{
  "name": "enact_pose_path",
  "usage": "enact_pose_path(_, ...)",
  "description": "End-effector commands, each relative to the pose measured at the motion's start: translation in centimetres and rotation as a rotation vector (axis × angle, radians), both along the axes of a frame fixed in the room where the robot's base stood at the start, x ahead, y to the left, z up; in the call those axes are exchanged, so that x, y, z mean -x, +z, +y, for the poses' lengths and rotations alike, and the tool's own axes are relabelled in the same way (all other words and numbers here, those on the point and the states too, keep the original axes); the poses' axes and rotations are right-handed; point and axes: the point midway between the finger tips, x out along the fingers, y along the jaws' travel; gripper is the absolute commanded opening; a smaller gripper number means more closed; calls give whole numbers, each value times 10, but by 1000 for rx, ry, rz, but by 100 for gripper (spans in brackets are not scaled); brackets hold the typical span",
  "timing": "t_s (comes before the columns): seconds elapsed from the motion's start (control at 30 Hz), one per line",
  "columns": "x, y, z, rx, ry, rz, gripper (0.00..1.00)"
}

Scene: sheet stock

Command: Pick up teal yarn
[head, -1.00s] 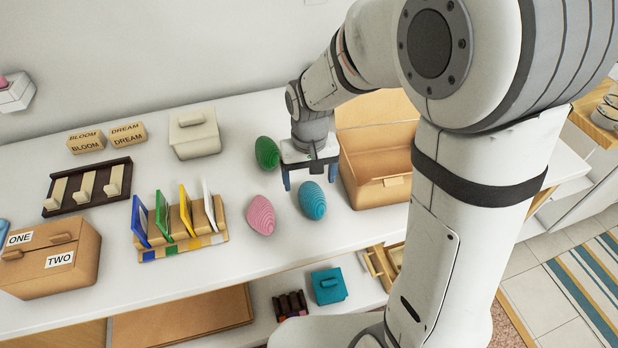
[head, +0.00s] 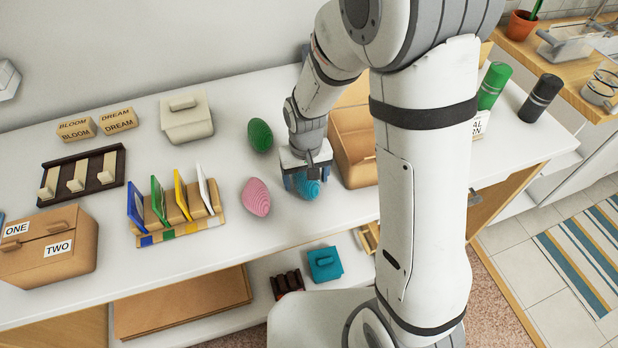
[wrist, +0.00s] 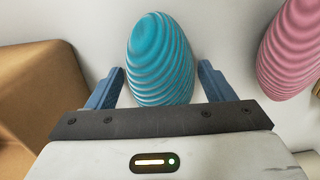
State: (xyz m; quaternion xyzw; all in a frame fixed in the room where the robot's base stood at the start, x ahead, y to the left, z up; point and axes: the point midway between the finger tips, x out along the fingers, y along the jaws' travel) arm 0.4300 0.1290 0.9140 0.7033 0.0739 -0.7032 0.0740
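The teal yarn (head: 307,187) is a ridged, egg-shaped ball on the white table, partly hidden by my gripper in the head view. In the wrist view the teal yarn (wrist: 160,58) lies just ahead of and between my fingers. My gripper (wrist: 163,85) is open, with one blue finger on each side of the yarn's near end and a visible gap on each side. In the head view my gripper (head: 306,182) is low over the yarn.
The pink yarn (head: 256,197) lies left of the teal one, and the green yarn (head: 260,135) behind it. A tan open box (head: 358,165) stands close on the right. A rack of coloured panels (head: 180,222) is further left.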

Motion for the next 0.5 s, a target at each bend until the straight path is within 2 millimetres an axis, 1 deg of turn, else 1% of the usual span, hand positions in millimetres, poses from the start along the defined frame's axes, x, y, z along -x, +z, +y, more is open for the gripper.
enact_pose_path(0.03, 0, 0, 0, 0, 0, 0, 71)
enact_pose_path(0.07, 0, 0, 0, 0, 0, 0, 69)
enact_pose_path(0.5, 0, 0, 0, 0, 1, 0, 33)
